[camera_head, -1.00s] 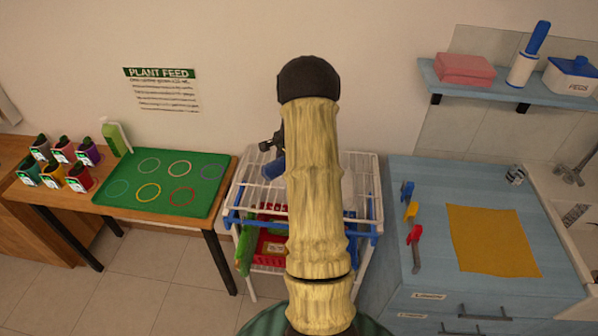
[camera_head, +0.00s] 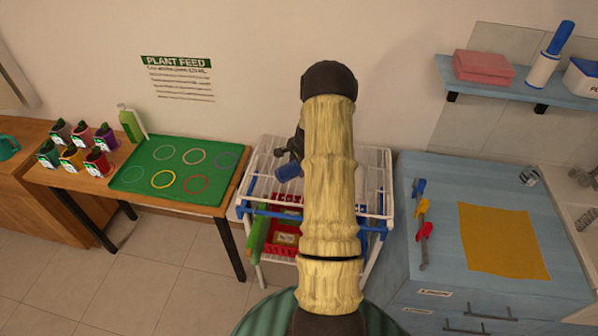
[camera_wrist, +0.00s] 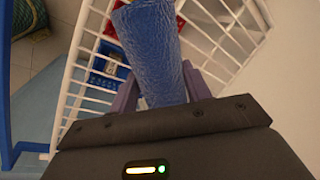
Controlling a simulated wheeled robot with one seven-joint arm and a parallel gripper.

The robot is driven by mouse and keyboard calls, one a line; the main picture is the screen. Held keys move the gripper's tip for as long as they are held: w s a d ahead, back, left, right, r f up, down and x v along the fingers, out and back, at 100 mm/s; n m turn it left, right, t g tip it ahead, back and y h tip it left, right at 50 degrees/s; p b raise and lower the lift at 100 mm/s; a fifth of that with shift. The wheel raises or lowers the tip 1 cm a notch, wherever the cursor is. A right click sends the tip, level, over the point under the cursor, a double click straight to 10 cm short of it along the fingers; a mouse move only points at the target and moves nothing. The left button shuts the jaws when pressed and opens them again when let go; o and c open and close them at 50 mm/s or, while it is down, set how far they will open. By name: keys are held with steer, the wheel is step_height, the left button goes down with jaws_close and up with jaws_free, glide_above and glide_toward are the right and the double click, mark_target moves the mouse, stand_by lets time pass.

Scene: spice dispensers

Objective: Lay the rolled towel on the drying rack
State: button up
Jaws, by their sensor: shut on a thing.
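The rolled towel is blue; its end shows in the head view (camera_head: 288,171) and its length fills the top middle of the wrist view (camera_wrist: 150,45). My gripper (camera_wrist: 158,88) is shut on it, one finger on each side. In the head view my gripper (camera_head: 292,158) is small and partly behind my arm. The drying rack (camera_head: 262,160) is a white wire frame with blue bars, and its wires show behind the towel in the wrist view (camera_wrist: 85,75). The towel appears over the rack's top; I cannot tell whether it touches. My arm hides the rack's middle.
A red basket (camera_head: 285,212) and a green item (camera_head: 257,232) are in the rack's lower part. A table with a green mat (camera_head: 160,195) stands left. A blue counter with a yellow cloth (camera_head: 500,240) stands right, below a shelf (camera_head: 520,88).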

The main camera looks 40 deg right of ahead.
mark_target(297, 174)
step_height(297, 174, down, 3)
steer(key=shift+f+p, duration=0.15)
steer(key=shift+p, duration=0.5)
steer(key=shift+w+f, duration=0.2)
steer(key=shift+f, duration=0.25)
steer(key=shift+s+d+f, duration=0.1)
steer(key=shift+s, duration=0.05)
steer(key=o, duration=1.1)
steer(key=shift+s, duration=0.1)
steer(key=shift+c, duration=0.2)
steer(key=shift+a, duration=0.2)
